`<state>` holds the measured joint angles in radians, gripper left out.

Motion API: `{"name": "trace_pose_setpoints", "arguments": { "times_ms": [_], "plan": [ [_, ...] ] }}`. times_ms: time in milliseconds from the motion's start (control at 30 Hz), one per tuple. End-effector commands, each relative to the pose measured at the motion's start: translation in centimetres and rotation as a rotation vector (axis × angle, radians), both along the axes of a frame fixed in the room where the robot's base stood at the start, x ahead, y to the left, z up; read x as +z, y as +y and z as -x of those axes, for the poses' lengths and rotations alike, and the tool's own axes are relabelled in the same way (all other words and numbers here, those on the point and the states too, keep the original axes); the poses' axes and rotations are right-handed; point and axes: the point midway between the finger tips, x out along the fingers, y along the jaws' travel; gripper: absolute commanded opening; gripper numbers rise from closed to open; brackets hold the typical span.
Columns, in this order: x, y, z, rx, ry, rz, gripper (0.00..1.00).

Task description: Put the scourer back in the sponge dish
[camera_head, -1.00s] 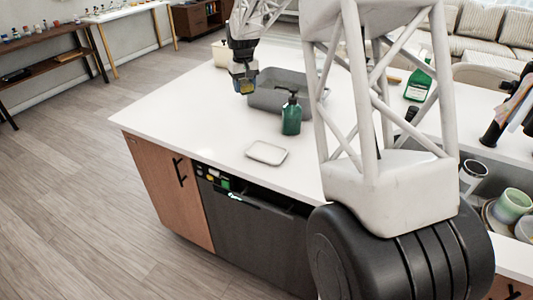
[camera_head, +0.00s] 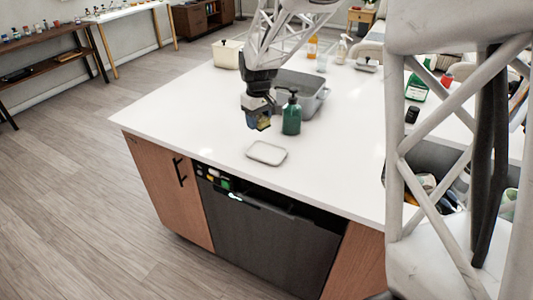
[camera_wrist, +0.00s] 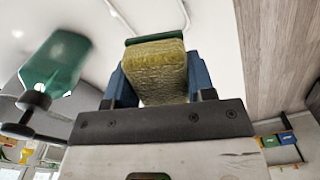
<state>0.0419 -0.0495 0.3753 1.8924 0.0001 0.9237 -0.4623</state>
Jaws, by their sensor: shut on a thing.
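My gripper (camera_head: 258,122) is shut on the scourer, a yellow sponge block with a green layer. In the wrist view the scourer (camera_wrist: 160,72) sits between the two blue fingers. In the head view the scourer (camera_head: 265,123) is small and partly hidden by my gripper, which holds it above the counter. The sponge dish (camera_head: 267,153), a shallow pale tray with a raised rim, lies empty on the white counter near its front edge. My gripper is behind the dish and slightly left of it, apart from it.
A green pump bottle (camera_head: 291,115) stands just right of my gripper and also shows in the wrist view (camera_wrist: 55,65). A grey tub (camera_head: 312,87) is behind it. The counter (camera_head: 190,110) is clear to the left and around the dish.

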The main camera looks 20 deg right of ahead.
Motion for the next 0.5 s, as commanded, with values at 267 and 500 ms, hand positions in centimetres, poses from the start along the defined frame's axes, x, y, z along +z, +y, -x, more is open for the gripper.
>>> {"name": "trace_pose_setpoints", "arguments": {
  "times_ms": [267,500],
  "plan": [
    [-1.4,-0.5,5.2,0.108,0.0,0.0,0.15],
    [-2.9,-0.8,9.7,0.201,0.0,0.0,0.15]
  ]
}}
